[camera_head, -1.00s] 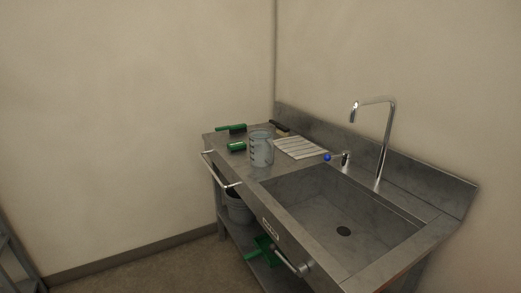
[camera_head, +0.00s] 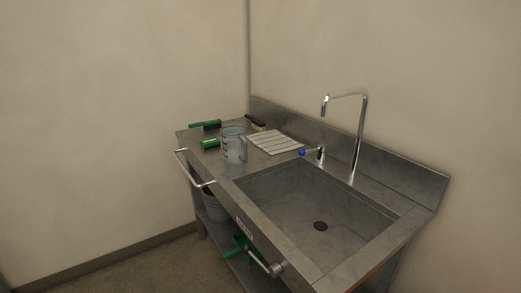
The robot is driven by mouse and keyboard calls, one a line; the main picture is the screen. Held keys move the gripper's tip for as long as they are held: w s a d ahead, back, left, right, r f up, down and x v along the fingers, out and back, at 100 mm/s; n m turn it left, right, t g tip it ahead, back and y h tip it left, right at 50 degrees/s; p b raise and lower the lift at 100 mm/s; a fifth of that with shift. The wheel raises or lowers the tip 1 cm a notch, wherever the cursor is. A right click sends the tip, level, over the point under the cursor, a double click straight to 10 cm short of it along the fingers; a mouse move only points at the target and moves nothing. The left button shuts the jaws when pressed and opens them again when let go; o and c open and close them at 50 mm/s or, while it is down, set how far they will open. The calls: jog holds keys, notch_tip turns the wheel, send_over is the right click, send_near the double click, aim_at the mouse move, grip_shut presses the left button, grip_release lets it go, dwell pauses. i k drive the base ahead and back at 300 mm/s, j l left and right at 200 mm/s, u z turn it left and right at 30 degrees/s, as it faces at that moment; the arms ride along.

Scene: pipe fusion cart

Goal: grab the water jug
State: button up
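The water jug (camera_head: 234,146) is a clear, greyish measuring jug with dark marks on its side. It stands upright on the steel counter (camera_head: 212,168), left of the sink basin. My gripper is not in view, and nothing is seen touching the jug.
Green-handled brushes (camera_head: 207,125) and a green item (camera_head: 210,143) lie behind and left of the jug. A striped cloth (camera_head: 275,142) lies to its right. The faucet (camera_head: 361,130) rises behind the sink (camera_head: 320,205). A rail (camera_head: 190,168) runs along the counter's left end. Open floor lies at lower left.

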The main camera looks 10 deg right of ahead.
aim_at(233, 137)
jog(key=i+j+z, duration=0.2)
jog(key=j+z, duration=0.15)
jog(key=i+j+z, duration=0.15)
jog(key=j+z, duration=0.15)
jog(key=i+j+z, duration=0.1)
jog(key=j, duration=0.4)
jog(key=i+j, duration=0.2)
jog(key=j, duration=0.35)
jog(key=i+j+z, duration=0.15)
jog(key=j, duration=0.35)
jog(key=i+j, duration=0.1)
jog(key=j, duration=0.4)
jog(key=i+j+z, duration=0.15)
jog(key=j, duration=0.4)
jog(key=i+j, duration=0.1)
jog(key=j, duration=0.95)
jog(key=i+j, duration=0.15)
jog(key=j, duration=0.4)
jog(key=i+j, duration=0.1)
jog(key=j, duration=0.4)
